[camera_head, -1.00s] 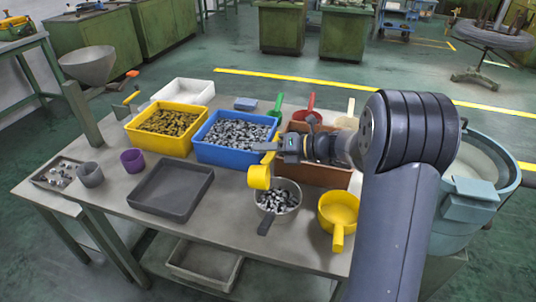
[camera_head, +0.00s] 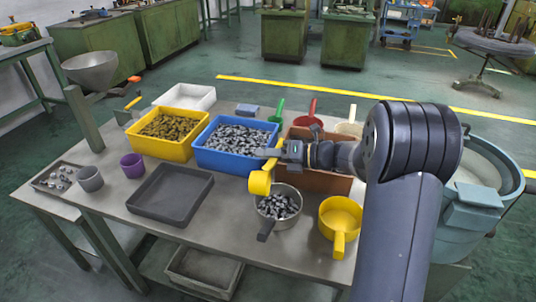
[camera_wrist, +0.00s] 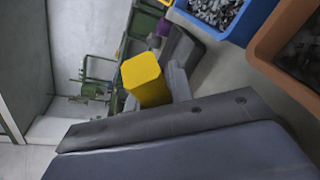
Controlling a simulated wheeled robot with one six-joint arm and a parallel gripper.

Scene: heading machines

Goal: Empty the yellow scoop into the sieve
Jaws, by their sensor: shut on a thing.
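My gripper (camera_head: 273,153) is shut on the handle of the yellow scoop (camera_head: 260,183). The scoop hangs tilted below the fingers, at the upper left rim of a round grey pan (camera_head: 296,213). This pan holds metal pieces and has a dark handle toward the front; it may be the sieve, but its bottom is hidden. A round yellow pan (camera_head: 340,216) with a yellow handle stands to its right and looks empty. The inside of the scoop is not visible. The scoop's yellow outside also shows in the wrist view (camera_wrist: 145,80).
Behind stand a blue bin (camera_head: 222,158) of grey pieces, a yellow bin (camera_head: 160,149) of brownish pieces and a brown bin (camera_head: 325,178). An empty dark tray (camera_head: 170,193) and a purple cup (camera_head: 132,165) lie left.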

